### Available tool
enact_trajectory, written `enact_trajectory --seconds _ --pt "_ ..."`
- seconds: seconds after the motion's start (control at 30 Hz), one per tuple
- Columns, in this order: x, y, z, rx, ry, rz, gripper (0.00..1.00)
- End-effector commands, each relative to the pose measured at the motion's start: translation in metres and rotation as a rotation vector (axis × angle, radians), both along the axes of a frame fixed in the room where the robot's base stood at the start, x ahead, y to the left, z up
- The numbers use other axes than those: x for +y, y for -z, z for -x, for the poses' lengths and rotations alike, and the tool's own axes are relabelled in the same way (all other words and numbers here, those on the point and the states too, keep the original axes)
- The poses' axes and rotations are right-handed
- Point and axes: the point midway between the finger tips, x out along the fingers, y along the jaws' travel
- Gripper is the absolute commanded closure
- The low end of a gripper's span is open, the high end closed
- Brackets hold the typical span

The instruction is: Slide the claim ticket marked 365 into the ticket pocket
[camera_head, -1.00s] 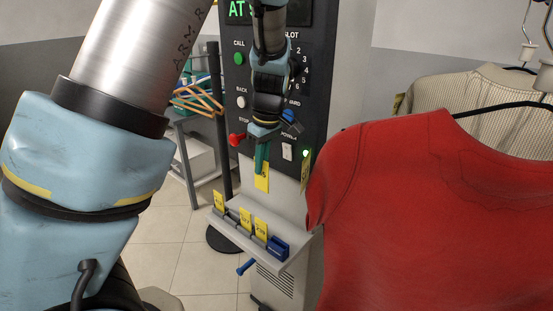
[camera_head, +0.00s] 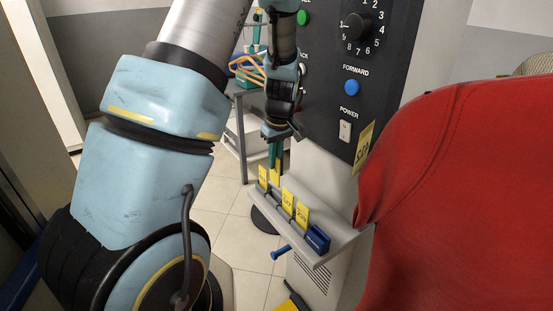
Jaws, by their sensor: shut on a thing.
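My gripper (camera_head: 276,158), with green fingers, points down over the ledge of the dark control column. It is shut on a yellow ticket (camera_head: 276,173), whose print is too small to read. More yellow tickets stand upright in a row on the grey ledge (camera_head: 345,232): one at the left (camera_head: 263,174), one in the middle (camera_head: 288,199) and one at the right (camera_head: 302,214). Their numbers are unclear. Another yellow tag (camera_head: 364,147) with dark marks shows by the red garment. I cannot make out for certain which part is the ticket pocket.
A red garment (camera_head: 465,180) fills the right side, close to the ledge. A blue block (camera_head: 317,239) sits at the ledge's right end, and a blue handle (camera_head: 281,252) sticks out below. The control panel (camera_head: 385,60) rises behind. Open tiled floor (camera_head: 215,200) lies left of the ledge.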

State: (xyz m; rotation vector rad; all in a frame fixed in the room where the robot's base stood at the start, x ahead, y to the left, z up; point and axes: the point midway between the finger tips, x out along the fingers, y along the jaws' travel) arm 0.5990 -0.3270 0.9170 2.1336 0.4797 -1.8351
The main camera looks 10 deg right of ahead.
Motion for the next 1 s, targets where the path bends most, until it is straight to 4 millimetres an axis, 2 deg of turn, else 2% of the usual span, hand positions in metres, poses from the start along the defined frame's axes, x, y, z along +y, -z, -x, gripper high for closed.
enact_trajectory --seconds 1.0 --pt "0.000 0.046 0.000 0.000 -0.001 0.000 1.00"
